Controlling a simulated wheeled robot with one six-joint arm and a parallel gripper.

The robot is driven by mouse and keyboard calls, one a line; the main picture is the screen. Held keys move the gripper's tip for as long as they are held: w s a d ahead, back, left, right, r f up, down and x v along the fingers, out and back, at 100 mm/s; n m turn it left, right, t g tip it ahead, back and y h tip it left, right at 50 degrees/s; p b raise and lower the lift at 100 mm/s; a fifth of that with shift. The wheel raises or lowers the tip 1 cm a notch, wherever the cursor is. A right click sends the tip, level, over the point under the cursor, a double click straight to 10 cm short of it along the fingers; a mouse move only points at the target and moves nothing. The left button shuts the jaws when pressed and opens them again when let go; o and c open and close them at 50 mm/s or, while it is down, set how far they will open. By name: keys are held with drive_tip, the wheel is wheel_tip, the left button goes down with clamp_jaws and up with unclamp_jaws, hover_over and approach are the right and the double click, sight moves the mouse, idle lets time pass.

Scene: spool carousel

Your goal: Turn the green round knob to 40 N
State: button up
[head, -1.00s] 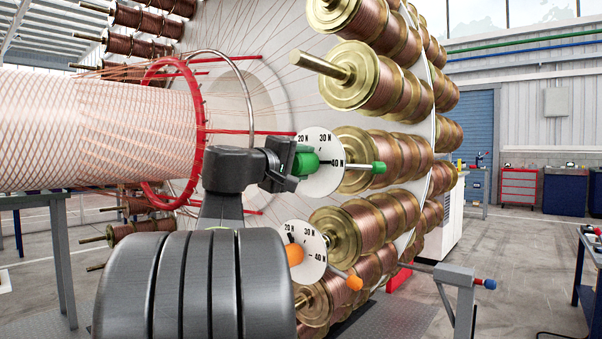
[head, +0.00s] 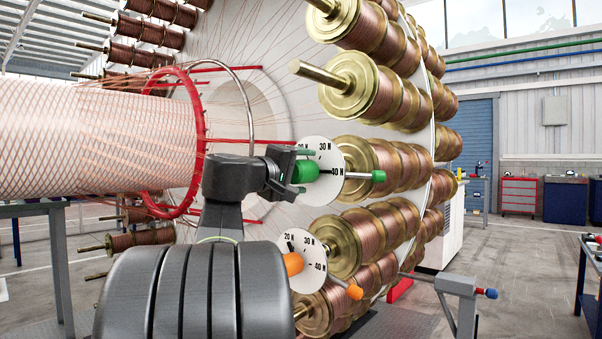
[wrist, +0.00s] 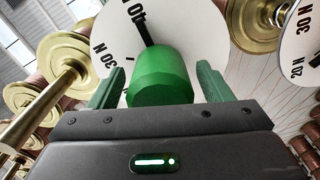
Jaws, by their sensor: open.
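The green round knob (head: 305,172) sits on a white dial (head: 327,158) marked 20 N, 30 N and 40 N. Its black pointer lies at the 40 N mark, in both views. My gripper (wrist: 158,86) is at the knob, its two green fingers on either side of it. In the wrist view the knob (wrist: 160,78) is between the fingers with a visible gap on each side, so the jaws are open. The far ends of the fingers and the knob's base are partly hidden.
A second dial with an orange knob (head: 293,263) is just below. Brass-ended copper spools (head: 352,168) stand close on the right, one rod with a green tip (head: 378,176). A red ring (head: 199,135) around the wire mesh is at the left.

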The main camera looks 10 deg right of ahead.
drive_tip(key=p+v, duration=0.1)
drive_tip(key=v, duration=1.2)
drive_tip(key=shift+s+a, duration=0.25)
drive_tip(key=shift+a, duration=0.05)
drive_tip(key=shift+d, duration=0.1)
drive_tip(key=b+x, duration=0.1)
drive_tip(key=x, duration=1.2)
drive_tip(key=shift+w+d, duration=0.25)
drive_tip(key=shift+w, duration=0.05)
drive_tip(key=shift+s+a, duration=0.1)
drive_tip(key=shift+a, duration=0.05)
